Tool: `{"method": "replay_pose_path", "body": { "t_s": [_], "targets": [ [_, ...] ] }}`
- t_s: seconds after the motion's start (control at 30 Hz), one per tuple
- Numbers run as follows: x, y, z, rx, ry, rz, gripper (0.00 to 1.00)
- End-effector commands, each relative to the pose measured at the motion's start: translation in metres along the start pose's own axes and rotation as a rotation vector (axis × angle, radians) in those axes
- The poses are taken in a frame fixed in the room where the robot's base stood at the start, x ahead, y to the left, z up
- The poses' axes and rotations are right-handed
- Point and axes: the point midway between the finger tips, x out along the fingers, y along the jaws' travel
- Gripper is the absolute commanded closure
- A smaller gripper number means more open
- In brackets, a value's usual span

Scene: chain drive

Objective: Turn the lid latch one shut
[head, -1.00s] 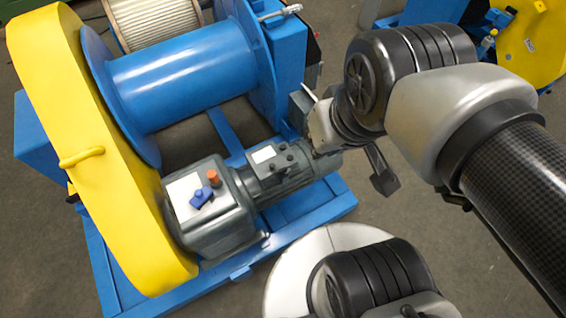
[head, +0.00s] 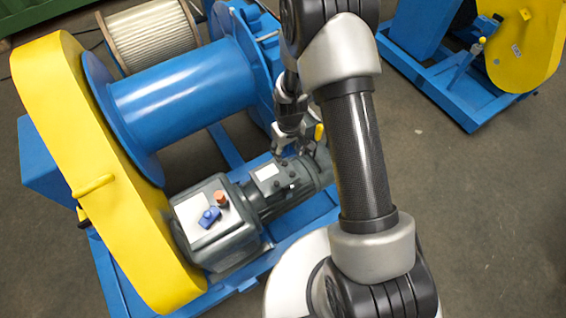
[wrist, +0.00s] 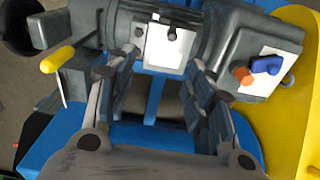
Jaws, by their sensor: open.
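The yellow chain guard (head: 110,170) stands at the left in the head view, with a yellow handle (head: 92,187) on its face. A small dark fitting (head: 83,218) sits at its left edge; I cannot tell whether this is lid latch one or how it is turned. My gripper (head: 291,150) points down over the grey motor (head: 285,185), away from the guard. In the wrist view my gripper (wrist: 160,85) has its fingers spread, with nothing between them but the motor's white plate beyond.
A blue knob (head: 209,216) and an orange cap (head: 221,198) top the gearbox (head: 212,245). A yellow-tipped lever (wrist: 58,58) stands beside the motor in the wrist view. The blue drum (head: 175,95) lies behind. Open floor (head: 480,220) is at the right.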

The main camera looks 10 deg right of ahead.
Motion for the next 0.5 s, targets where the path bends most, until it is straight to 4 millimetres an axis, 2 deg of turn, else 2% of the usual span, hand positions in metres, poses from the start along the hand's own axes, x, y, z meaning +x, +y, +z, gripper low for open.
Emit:
{"method": "replay_pose_path", "body": {
  "t_s": [0.03, 0.1, 0.2, 0.5],
  "targets": [
    [0.021, -0.002, 0.007, -0.010, -0.021, -0.006, 0.52],
    [0.044, -0.004, 0.013, -0.022, -0.035, -0.010, 0.52],
    [0.065, -0.006, 0.020, -0.033, -0.045, -0.014, 0.52],
    [0.099, -0.007, 0.025, -0.039, -0.052, -0.016, 0.52]
  ]
}}
